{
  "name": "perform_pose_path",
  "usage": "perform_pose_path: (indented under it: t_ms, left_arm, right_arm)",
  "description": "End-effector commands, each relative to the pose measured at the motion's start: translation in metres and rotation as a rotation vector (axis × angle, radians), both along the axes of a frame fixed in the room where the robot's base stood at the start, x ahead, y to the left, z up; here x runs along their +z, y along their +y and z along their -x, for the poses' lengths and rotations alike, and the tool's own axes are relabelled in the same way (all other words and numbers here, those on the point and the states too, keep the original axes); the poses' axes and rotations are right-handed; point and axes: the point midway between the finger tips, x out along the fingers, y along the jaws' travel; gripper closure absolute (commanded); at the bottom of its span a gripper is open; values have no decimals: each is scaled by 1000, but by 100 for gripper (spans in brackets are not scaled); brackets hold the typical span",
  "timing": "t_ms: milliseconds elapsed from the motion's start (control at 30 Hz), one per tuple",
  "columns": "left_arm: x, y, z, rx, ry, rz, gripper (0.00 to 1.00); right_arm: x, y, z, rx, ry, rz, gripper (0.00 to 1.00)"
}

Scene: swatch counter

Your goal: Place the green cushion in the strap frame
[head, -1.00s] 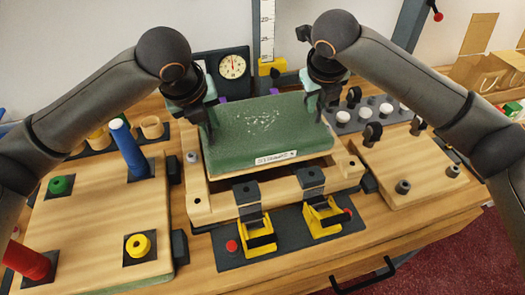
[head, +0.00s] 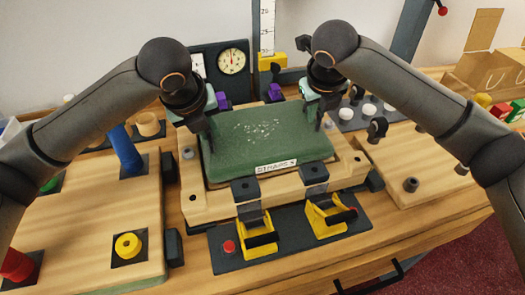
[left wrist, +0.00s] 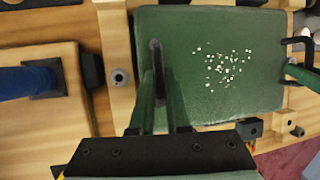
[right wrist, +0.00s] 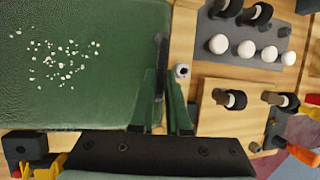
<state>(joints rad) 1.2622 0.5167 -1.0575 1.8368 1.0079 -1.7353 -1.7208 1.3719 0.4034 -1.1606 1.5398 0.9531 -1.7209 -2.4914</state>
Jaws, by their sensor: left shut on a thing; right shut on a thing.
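The green cushion (head: 262,138), with white specks on top and a label reading "STRAPS" on its front edge, is level between my grippers. It lies over the opening of the wooden strap frame (head: 212,205), low against its rails; whether it rests on the bottom is hidden. My left gripper (head: 211,140) is shut on a dark loop at the cushion's left edge, seen in the left wrist view (left wrist: 160,105). My right gripper (head: 322,118) is shut at the right edge, where a similar dark loop shows in the right wrist view (right wrist: 162,100).
Two yellow clamps (head: 257,232) (head: 327,215) stand on a dark plate before the frame. Purple-tipped parts stand behind the cushion. A board with coloured pegs (head: 80,225) is at left, another board (head: 425,165) at right. A dial gauge (head: 231,60) stands at the back.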

Motion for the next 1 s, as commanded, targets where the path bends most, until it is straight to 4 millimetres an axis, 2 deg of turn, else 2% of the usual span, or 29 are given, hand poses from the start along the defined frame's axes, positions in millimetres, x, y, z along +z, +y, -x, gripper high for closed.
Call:
perform_pose_path:
  t_ms: [100,133,400,733,867,1000]
  left_arm:
    - [-10,4,-1,9,1,-7,100]
    - [-10,4,-1,9,2,-8,85]
    - [-7,2,0,4,1,-5,56]
    - [-1,1,2,0,-1,0,56]
    - [17,2,9,0,-4,0,56]
    - [45,4,22,1,-5,-1,56]
  right_arm:
    - [-10,-5,-2,-11,-1,7,100]
    - [-10,-5,-1,-11,0,8,85]
    - [-7,-3,-1,-5,0,4,56]
    - [-7,-1,0,-2,0,2,56]
    - [-7,0,0,-1,0,0,56]
    - [-7,0,0,0,0,1,56]
